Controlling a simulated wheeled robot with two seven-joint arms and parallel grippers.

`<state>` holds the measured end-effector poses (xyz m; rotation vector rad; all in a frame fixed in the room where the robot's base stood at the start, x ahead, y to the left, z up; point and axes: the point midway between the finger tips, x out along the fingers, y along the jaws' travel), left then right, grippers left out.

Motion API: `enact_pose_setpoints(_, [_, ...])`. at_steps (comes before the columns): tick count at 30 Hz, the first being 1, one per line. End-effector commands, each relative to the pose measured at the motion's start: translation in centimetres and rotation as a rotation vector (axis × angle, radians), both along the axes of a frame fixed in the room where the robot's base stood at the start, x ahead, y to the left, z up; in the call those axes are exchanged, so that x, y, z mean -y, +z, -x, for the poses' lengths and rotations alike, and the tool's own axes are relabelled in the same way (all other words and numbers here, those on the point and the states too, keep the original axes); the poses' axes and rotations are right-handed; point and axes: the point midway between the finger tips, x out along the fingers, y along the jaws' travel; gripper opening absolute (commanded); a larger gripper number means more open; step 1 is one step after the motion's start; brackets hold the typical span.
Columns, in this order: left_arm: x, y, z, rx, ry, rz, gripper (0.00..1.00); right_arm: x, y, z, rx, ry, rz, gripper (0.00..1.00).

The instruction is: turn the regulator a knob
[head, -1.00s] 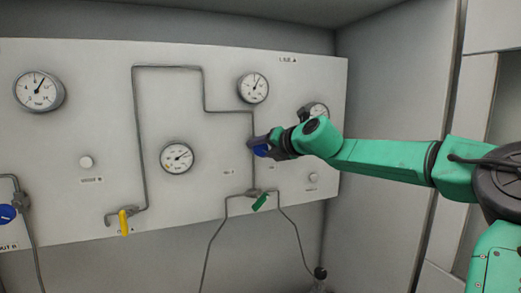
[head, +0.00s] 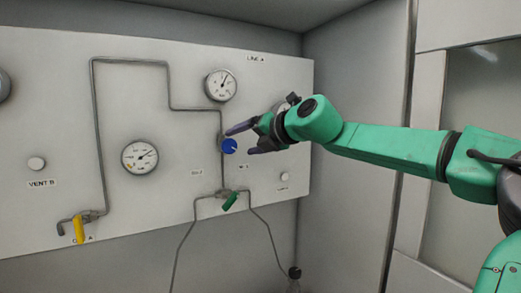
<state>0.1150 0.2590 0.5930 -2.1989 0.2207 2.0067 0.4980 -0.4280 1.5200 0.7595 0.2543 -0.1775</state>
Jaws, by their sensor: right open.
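A round blue knob (head: 229,146) sits on the thin pipe of the white panel, below the upper gauge; I take it to be the regulator knob, though its label is too small to read. My right gripper (head: 240,141) comes in from the right with its dark fingers spread. One finger reaches across the knob's upper edge in the picture, the other lies to its lower right. I cannot tell whether either finger touches the knob. My left gripper is not in view.
The white panel (head: 60,120) carries a gauge (head: 222,85) above the knob and another (head: 140,157) at left. A green-handled valve (head: 230,201) is below the knob, a yellow-handled valve (head: 79,229) at lower left. A grey wall stands at right.

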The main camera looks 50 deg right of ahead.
Motion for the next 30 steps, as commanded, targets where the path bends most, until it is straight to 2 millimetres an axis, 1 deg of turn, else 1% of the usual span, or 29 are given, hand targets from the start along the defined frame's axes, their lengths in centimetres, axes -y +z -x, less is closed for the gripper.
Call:
enact_pose_setpoints(1, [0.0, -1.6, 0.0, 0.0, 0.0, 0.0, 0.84, -0.1, -0.2, 1.5, 0.008, -0.004, 0.004, 0.84])
enact_pose_setpoints(3, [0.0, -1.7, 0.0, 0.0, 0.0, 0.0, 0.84, -0.2, 0.8, 3.4, 0.009, 0.001, 0.001, 0.84])
enact_pose_setpoints(6, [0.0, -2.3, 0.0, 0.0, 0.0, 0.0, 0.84, -0.4, 1.4, 5.5, 0.006, 0.001, 0.0, 0.84])
enact_pose_setpoints(10, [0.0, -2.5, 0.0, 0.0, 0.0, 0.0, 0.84, -0.5, 1.9, 6.8, 0.001, 0.0, 0.0, 0.84])
enact_pose_setpoints(13, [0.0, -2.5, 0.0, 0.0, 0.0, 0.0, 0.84, -0.5, 2.0, 7.1, -0.001, -0.001, -0.002, 0.84])
enact_pose_setpoints(27, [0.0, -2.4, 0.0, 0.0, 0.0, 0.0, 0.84, -0.5, 2.0, 6.9, -0.001, 0.001, -0.001, 0.84])
enact_pose_setpoints(29, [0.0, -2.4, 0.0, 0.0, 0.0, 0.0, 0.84, -0.7, 1.5, 6.3, 0.0, 0.012, -0.013, 0.84])
enact_pose_setpoints(30, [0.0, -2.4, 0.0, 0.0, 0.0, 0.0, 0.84, -1.0, 0.6, 5.4, 0.0, 0.029, -0.032, 0.84])
